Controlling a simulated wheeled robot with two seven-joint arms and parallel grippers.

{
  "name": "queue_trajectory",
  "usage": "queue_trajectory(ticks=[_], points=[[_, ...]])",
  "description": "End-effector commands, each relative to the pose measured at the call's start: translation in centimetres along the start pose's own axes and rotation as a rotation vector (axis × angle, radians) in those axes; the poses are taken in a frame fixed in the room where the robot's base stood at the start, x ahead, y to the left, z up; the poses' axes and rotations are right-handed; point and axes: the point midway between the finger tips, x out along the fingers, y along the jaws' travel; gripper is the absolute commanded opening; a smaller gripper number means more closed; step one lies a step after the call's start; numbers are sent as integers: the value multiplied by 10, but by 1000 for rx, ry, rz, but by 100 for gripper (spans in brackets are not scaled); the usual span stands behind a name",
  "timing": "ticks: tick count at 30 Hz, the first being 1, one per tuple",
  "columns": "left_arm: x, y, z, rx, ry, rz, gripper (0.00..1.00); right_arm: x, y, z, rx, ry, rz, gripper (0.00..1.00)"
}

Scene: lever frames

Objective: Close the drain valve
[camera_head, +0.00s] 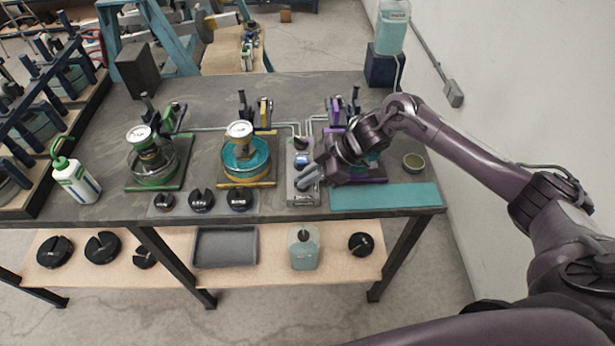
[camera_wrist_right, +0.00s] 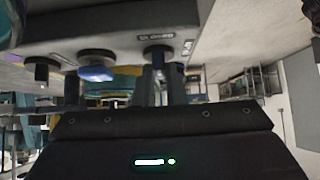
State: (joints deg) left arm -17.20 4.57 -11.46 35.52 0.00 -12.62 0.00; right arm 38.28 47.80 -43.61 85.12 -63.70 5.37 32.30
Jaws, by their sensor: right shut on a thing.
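A grey valve block (camera_head: 303,198) stands near the front of the bench, between the yellow and purple stations. My right gripper (camera_head: 308,180) reaches it from the right and covers its front part. In the right wrist view a dark knob (camera_wrist_right: 158,52) on the block sits between the fingers of my right gripper (camera_wrist_right: 160,88), which is shut on it. A label that seems to read "CLOSED" is beside this knob. A blue knob (camera_wrist_right: 97,72) and a black knob (camera_wrist_right: 45,66) are further along the block. Which knob is the drain valve is not readable. My left gripper is not in view.
A yellow-based gauge station (camera_head: 247,183) is left of the block, a green-based one (camera_head: 152,187) further left. A teal mat (camera_head: 385,196) and small round cup (camera_head: 413,162) are to the right. Dark slotted weights (camera_head: 201,200) sit at the front edge.

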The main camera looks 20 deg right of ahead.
Motion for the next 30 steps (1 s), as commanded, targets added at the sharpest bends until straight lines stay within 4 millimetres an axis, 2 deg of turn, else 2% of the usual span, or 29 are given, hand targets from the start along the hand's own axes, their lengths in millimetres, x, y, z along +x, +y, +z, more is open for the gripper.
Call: queue_trajectory(ticks=[9,10,15,24,30], points=[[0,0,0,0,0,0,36,0,-1,1,-2,-3,-3,0],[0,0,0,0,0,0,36,0,-1,1,-2,-3,-3,14],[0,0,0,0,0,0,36,0,-1,1,-2,-2,-2,33],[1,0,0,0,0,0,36,-3,0,1,-2,-1,0,33],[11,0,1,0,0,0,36,-29,0,3,-3,-4,2,33]])
